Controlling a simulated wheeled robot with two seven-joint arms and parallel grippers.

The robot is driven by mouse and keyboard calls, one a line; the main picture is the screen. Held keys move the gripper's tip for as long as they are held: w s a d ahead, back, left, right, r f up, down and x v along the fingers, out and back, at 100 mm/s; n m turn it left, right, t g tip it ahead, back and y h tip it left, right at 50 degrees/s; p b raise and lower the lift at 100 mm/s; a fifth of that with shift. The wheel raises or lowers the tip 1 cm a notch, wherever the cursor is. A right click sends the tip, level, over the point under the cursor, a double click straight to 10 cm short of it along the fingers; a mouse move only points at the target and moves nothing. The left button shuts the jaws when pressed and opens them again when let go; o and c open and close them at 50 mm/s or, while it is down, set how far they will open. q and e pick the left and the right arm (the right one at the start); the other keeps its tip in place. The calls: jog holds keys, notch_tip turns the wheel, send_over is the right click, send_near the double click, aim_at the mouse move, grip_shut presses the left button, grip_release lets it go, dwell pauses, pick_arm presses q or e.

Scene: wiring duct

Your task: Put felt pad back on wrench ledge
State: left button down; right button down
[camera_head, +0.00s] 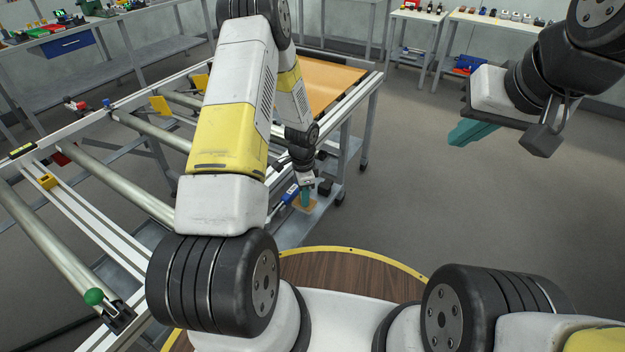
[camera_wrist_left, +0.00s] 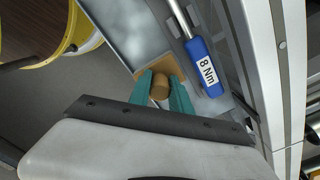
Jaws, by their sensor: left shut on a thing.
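The felt pad (camera_wrist_left: 149,70) looks like a flat tan square with a brown cylindrical knob (camera_wrist_left: 160,88). My left gripper (camera_wrist_left: 162,83) is shut on the knob, with a teal finger on each side. The pad also shows in the head view (camera_head: 305,207), below my left gripper (camera_head: 305,194). It is at the grey ledge (camera_wrist_left: 131,35), beside the blue wrench handle (camera_wrist_left: 206,68) marked 8 Nm. I cannot tell whether the pad touches the ledge. My right gripper (camera_head: 470,132) is far from the pad at the upper right; its finger gap is unclear.
The frame with metal rollers (camera_head: 115,183) fills the left side. A round wooden top with a yellow rim (camera_head: 350,268) is in front of me. Benches with small items (camera_head: 500,25) stand at the back. The grey floor on the right is clear.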

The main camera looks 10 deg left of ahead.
pick_arm(q)
jog(key=shift+f, duration=1.75)
jog(key=shift+f, duration=0.15)
jog(key=c, duration=1.2)
grip_release()
